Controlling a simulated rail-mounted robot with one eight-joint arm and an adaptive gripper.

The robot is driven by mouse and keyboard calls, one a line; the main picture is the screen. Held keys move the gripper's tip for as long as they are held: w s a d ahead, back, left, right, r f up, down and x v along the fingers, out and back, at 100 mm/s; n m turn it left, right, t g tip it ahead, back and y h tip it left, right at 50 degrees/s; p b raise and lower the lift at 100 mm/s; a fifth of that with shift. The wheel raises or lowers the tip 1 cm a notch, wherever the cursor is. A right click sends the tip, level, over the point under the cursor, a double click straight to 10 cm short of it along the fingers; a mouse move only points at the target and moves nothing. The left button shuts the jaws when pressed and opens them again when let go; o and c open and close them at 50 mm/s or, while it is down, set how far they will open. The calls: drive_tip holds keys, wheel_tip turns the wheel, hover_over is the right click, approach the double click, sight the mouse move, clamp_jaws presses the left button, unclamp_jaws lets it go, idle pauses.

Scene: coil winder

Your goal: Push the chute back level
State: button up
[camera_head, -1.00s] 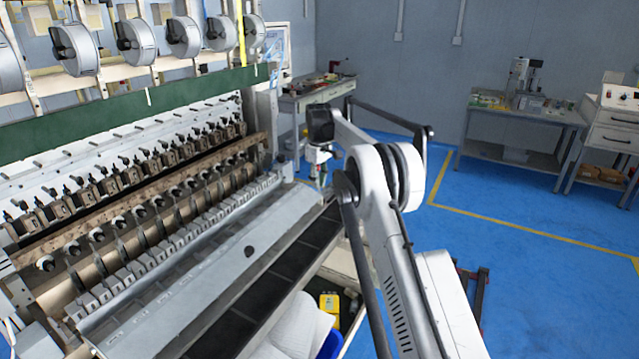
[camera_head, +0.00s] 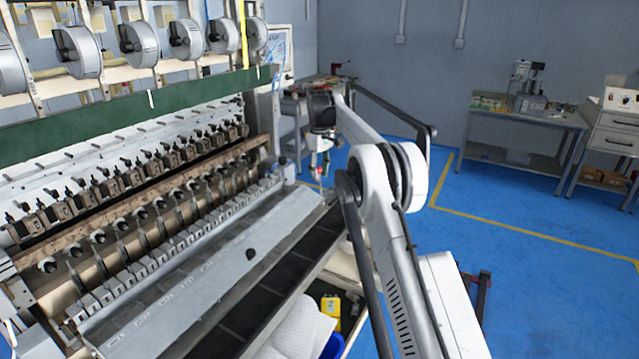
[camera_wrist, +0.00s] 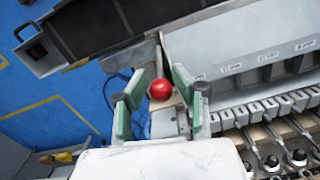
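The chute seems to be the long grey metal panel (camera_head: 230,250) along the front of the coil winder. It slopes down toward the dark segmented tray (camera_head: 265,300), and a round dark knob (camera_head: 250,254) sits on it. In the wrist view the labelled panel (camera_wrist: 235,65) runs off to the upper right. My gripper (camera_head: 320,170) hangs beyond the panel's far right end. In the wrist view my gripper (camera_wrist: 158,98) is open, with green-padded fingers apart. A red ball knob (camera_wrist: 160,89) shows between the fingertips; I cannot tell whether they touch it.
A row of clamps (camera_wrist: 270,115) borders the panel. The dark tray also shows in the wrist view (camera_wrist: 105,25). A cluttered bench (camera_head: 310,95) stands behind my gripper. A yellow object (camera_head: 331,308) lies below the tray.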

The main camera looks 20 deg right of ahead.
wheel_tip(320, 180, up, 7)
drive_tip(key=shift+r, duration=0.1)
idle(0.6)
drive_tip(key=shift+s+a+r, duration=0.1)
drive_tip(key=shift+r, duration=0.2)
drive_tip(key=s+a+r+m+t+b, duration=0.1)
drive_tip(key=s+a+r+t, duration=0.15)
drive_tip(key=s+r, duration=0.5)
drive_tip(key=s+a+r+m+t+b, duration=0.1)
drive_tip(key=s+a+r+m, duration=0.3)
drive_tip(key=s, duration=0.6)
drive_tip(key=s+a+n, duration=0.1)
drive_tip(key=s+a, duration=0.1)
drive_tip(key=s, duration=1.2)
drive_tip(key=s+a+f+m+t+b, duration=0.1)
drive_tip(key=s+f+t, duration=0.1)
drive_tip(key=s+f, duration=0.6)
drive_tip(key=s+a+f+m+t+b, duration=0.1)
drive_tip(key=s+f, duration=0.8)
drive_tip(key=s, duration=0.7)
drive_tip(key=shift+s+a+t, duration=0.25)
drive_tip(key=shift+s+t, duration=0.1)
